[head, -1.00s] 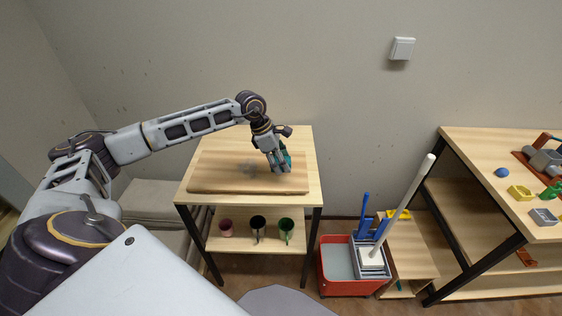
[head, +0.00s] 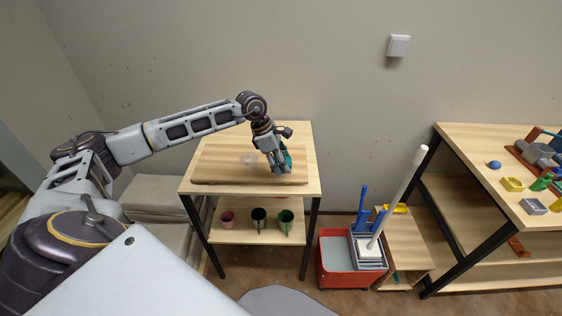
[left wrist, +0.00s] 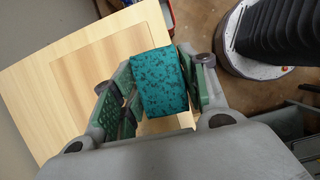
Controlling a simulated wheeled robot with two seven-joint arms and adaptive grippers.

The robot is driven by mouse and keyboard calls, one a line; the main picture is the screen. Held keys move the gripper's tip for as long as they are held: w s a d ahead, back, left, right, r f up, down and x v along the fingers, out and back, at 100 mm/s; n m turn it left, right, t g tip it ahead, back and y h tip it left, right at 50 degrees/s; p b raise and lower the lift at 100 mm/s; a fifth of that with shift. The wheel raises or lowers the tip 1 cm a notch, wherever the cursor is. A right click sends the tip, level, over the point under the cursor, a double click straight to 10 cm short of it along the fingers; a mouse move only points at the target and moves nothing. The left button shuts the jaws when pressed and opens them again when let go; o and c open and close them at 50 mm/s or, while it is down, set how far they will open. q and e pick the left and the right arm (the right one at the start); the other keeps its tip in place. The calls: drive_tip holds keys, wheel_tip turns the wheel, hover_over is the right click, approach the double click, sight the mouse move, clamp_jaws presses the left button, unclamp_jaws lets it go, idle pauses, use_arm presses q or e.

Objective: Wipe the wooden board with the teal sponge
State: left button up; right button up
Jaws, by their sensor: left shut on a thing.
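The wooden board (head: 216,168) lies flat on top of a small wooden stand. A faint pale smudge (head: 249,159) shows on it, left of my left gripper (head: 277,163). That gripper points down over the right part of the board and is shut on the teal sponge (head: 287,158). In the left wrist view the sponge (left wrist: 160,82) sits squarely between the two fingers, with the board (left wrist: 92,72) beyond it. I cannot tell whether the sponge's underside touches the board. My right gripper is not in view.
Several cups, including a green cup (head: 286,218), stand on the stand's lower shelf. A red mop bucket (head: 336,262) with a white-handled mop stands on the floor to the right. A work table (head: 470,150) with coloured items is further right. The wall is close behind the stand.

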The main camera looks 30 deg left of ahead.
use_arm(q)
drive_tip(key=shift+d+f+m, duration=0.1)
drive_tip(key=shift+f+m, duration=0.25)
drive_tip(key=shift+m, duration=0.05)
drive_tip(key=shift+s+d+f+m+g, duration=0.2)
drive_tip(key=shift+d+m+g, duration=0.2)
drive_tip(key=shift+m, duration=0.2)
drive_tip(key=m, duration=0.1)
drive_tip(key=d+f+m, duration=0.1)
drive_tip(key=m+g, duration=0.1)
drive_tip(key=shift+s+d+f+h, duration=0.2)
drive_tip(key=shift+d+h, duration=0.05)
drive_tip(key=shift+h, duration=0.05)
drive_tip(key=s+d+f+m+g+y, duration=0.4)
drive_tip(key=d+f+m, duration=0.4)
drive_tip(key=m, duration=1)
drive_tip(key=shift+d+f+m+g+y, duration=0.3)
drive_tip(key=shift+d+m+g, duration=0.1)
drive_tip(key=shift+d, duration=0.3)
drive_tip(key=shift+s, duration=0.1)
